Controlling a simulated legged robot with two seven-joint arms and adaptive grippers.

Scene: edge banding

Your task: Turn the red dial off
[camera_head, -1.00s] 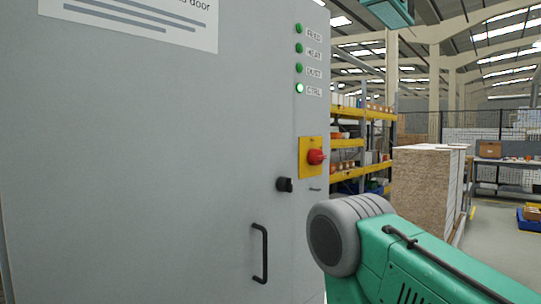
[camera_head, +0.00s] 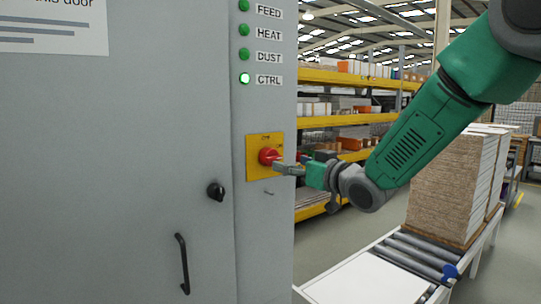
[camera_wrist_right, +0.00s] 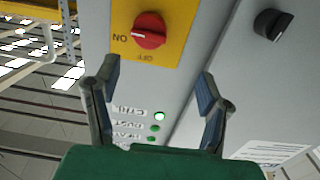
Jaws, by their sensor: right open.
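The red dial (camera_head: 268,156) sits on a yellow plate (camera_head: 254,172) on the grey cabinet's right-hand face. In the right wrist view the dial (camera_wrist_right: 150,31) shows with its white mark toward the word ON, and OFF is printed on another side of the plate. My right gripper (camera_head: 283,168) is beside the dial in the head view. In the wrist view my right gripper (camera_wrist_right: 158,84) is open and empty, its fingers apart, with the dial beyond the fingertips. I cannot tell whether a finger touches the dial. My left gripper is not in view.
A black knob (camera_head: 216,191) and a black door handle (camera_head: 182,264) stick out from the cabinet (camera_head: 110,150). Green lamps line its edge; the CTRL lamp (camera_head: 244,79) glows brightest. A roller conveyor (camera_head: 415,255) with stacked boards (camera_head: 452,185) stands at right.

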